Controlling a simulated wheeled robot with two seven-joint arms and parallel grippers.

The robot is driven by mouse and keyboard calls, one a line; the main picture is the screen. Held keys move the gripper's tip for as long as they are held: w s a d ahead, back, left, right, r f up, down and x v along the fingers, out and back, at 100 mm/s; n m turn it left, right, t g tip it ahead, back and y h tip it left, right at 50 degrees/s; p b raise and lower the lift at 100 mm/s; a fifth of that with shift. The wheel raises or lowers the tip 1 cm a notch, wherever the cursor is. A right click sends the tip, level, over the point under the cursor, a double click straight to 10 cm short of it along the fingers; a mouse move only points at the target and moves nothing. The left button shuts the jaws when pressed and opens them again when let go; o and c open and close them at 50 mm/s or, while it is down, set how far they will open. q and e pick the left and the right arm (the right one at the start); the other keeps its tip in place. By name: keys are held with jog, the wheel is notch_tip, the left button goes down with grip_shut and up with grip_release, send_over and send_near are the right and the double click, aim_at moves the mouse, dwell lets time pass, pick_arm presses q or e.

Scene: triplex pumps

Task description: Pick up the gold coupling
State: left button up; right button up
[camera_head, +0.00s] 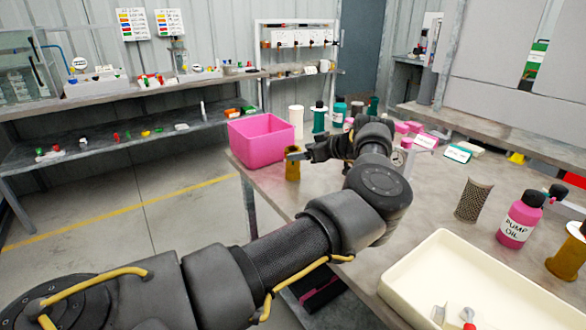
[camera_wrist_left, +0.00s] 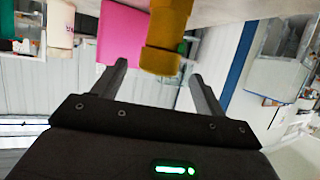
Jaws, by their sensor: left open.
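The gold coupling (camera_head: 292,172) stands upright near the left edge of the table, close to the pink bin. My left gripper (camera_head: 293,154) reaches it from the right, at about the height of its upper part. In the left wrist view, the gold coupling (camera_wrist_left: 165,38) shows just ahead of and between the two spread fingers of my left gripper (camera_wrist_left: 159,72). The fingers are open, with visible gaps on both sides, and do not hold it. My right gripper is not in view.
The pink bin (camera_head: 261,138) stands just behind and left of the coupling. A cream tray (camera_head: 400,280), a mesh cylinder (camera_head: 474,199) and a pink pump oil bottle (camera_head: 520,220) stand at the right. Several bottles stand behind my left gripper. Bare table lies right of my forearm.

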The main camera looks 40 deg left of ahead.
aim_at(289, 150)
pick_arm(q)
jog(key=x, duration=0.5)
jog(key=shift+r, duration=0.15)
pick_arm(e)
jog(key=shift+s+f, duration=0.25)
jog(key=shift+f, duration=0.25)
pick_arm(q)
jog(key=shift+c, duration=0.3)
jog(key=shift+c, duration=1.2)
jog(key=shift+r, duration=0.1)
grip_shut()
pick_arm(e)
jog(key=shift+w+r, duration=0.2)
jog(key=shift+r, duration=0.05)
pick_arm(q)
jog(key=shift+r, duration=0.1)
